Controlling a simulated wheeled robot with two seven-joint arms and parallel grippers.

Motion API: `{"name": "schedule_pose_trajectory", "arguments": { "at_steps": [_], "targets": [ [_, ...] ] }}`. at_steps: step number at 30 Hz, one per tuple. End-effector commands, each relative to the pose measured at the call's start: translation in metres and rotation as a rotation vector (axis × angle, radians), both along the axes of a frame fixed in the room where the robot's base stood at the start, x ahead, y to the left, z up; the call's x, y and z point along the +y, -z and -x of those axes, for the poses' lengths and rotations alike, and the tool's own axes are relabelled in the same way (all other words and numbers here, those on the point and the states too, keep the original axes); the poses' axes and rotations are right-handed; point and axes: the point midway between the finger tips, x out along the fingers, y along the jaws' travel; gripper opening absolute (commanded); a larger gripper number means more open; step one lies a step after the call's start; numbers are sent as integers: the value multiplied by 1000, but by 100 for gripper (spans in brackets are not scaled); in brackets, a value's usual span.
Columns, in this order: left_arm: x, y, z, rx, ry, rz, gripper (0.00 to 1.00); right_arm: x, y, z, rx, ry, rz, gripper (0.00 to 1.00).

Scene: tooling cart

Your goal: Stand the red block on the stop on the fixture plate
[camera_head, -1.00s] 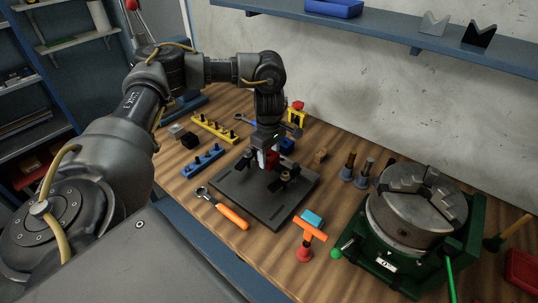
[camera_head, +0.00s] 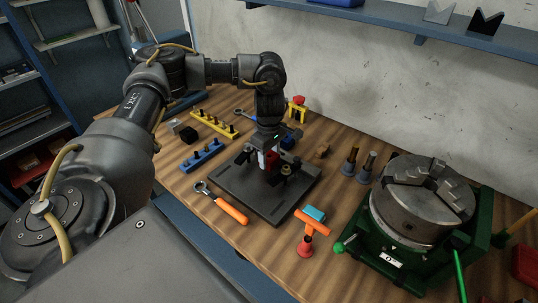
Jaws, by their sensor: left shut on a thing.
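The dark grey fixture plate (camera_head: 243,190) lies on the wooden cart top. Black clamps or stops (camera_head: 290,167) stand on its right part. My left gripper (camera_head: 268,161) points down over the plate, shut on the red block (camera_head: 271,160). The block is partly hidden by the fingers and sits close to the black fittings. I cannot tell whether its underside touches the stop. My right gripper is not in view.
An orange-handled wrench (camera_head: 229,210) lies in front of the plate. An orange T-handled tool (camera_head: 309,228) and a blue block (camera_head: 314,213) are to its right. A green chuck fixture (camera_head: 420,205) stands further right. Blue (camera_head: 202,155) and yellow (camera_head: 213,124) peg racks are at left.

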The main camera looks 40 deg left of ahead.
Motion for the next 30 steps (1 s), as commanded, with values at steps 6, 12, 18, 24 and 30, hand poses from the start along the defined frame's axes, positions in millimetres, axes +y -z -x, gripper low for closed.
{"name": "schedule_pose_trajectory", "arguments": {
  "at_steps": [6,12,18,24,30],
  "targets": [
    [0,0,0,-1,0,0,16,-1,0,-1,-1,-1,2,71],
    [0,0,0,0,0,0,16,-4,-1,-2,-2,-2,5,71],
    [0,-1,0,0,0,0,16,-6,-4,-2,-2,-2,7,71],
    [0,0,0,-1,0,0,16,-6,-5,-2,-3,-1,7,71],
    [0,0,0,-1,0,0,16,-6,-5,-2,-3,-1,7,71]
  ]
}}
